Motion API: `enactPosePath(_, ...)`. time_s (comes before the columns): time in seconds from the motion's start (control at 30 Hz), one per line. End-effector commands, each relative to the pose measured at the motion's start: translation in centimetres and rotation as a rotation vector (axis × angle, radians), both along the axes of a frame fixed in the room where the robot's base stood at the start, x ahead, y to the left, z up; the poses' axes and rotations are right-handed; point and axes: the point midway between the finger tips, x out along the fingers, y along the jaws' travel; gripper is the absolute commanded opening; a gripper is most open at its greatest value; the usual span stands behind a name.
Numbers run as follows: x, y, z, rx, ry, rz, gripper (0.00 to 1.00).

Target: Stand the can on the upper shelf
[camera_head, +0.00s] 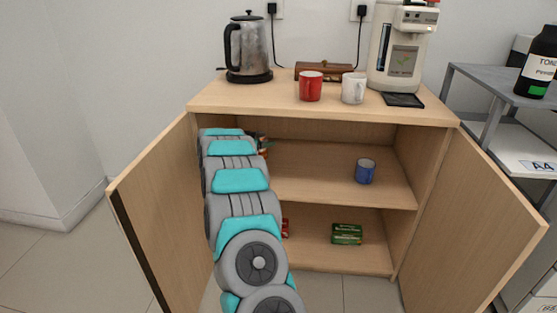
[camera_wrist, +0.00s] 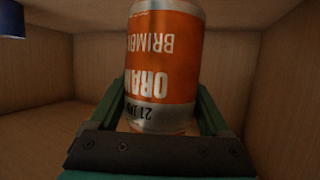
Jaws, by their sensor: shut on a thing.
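The can (camera_wrist: 163,50) is orange with white lettering and a silver band, and fills the middle of the wrist view. My gripper (camera_wrist: 162,92) is shut on it, one finger on each side. Its lettering is inverted there, but the wrist picture itself seems turned over, so the can looks roughly upright. In the head view a sliver of the can (camera_head: 265,152) shows beside my gripper (camera_head: 260,139), mostly behind my arm. Both are inside the cabinet at the left of the upper shelf (camera_head: 320,165). Whether the can touches the shelf is unclear.
A green box (camera_head: 347,233) and a partly hidden red item (camera_head: 285,227) are below. Both cabinet doors (camera_head: 487,225) are open. Red (camera_head: 311,87) and white (camera_head: 353,89) mugs stand on top.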

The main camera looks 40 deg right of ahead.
Motion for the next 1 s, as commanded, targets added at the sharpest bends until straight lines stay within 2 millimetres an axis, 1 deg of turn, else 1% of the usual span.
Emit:
enactPosePath(0.03, 0.0, 0.0, -1.1, -0.002, 0.003, 0.0, 0.0)
enactPosePath(0.1, 0.0, -0.1, -2.0, -0.001, 0.0, 0.0, 0.0)
enactPosePath(0.37, 0.0, 0.0, -3.8, -0.002, -0.002, 0.001, 0.0)
enactPosePath(0.5, 0.0, -0.1, -5.9, -0.001, 0.001, -0.001, 0.0)
enactPosePath(0.6, 0.0, 0.0, -6.9, -0.001, 0.0, 0.0, 0.0)
enactPosePath(0.97, 0.1, 0.0, -7.0, -0.001, -0.002, 0.001, 0.0)
enactPosePath(1.0, 0.0, 0.0, -7.1, -0.001, -0.003, 0.0, 0.83)
